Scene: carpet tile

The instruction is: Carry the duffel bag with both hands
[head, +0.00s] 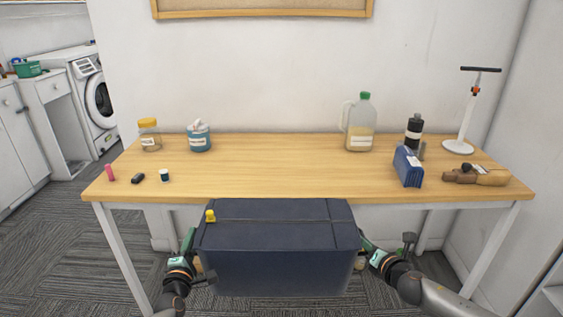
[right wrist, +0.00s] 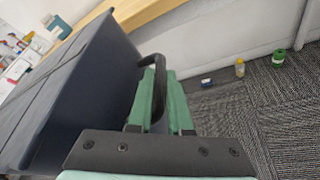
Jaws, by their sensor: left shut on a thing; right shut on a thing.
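The dark blue, box-shaped duffel bag (head: 275,262) hangs level in front of the table in the head view, with a zip line across its top. Its side also fills the left of the right wrist view (right wrist: 85,85). My left gripper (head: 191,245) is at the bag's left end, shut; the bag hides most of its fingertips, so the handle there is not clear. My right gripper (head: 366,247) is at the right end. In the right wrist view its green fingers (right wrist: 160,80) are shut on the bag's black loop handle (right wrist: 150,61).
The wooden table (head: 270,180) stands just beyond the bag, bearing jars, a jug (head: 360,130), a blue packet (head: 408,166) and a stand (head: 460,145). A small yellow object (head: 210,216) shows at the bag's top left. Small items, including a green one (right wrist: 278,58), lie on the carpet.

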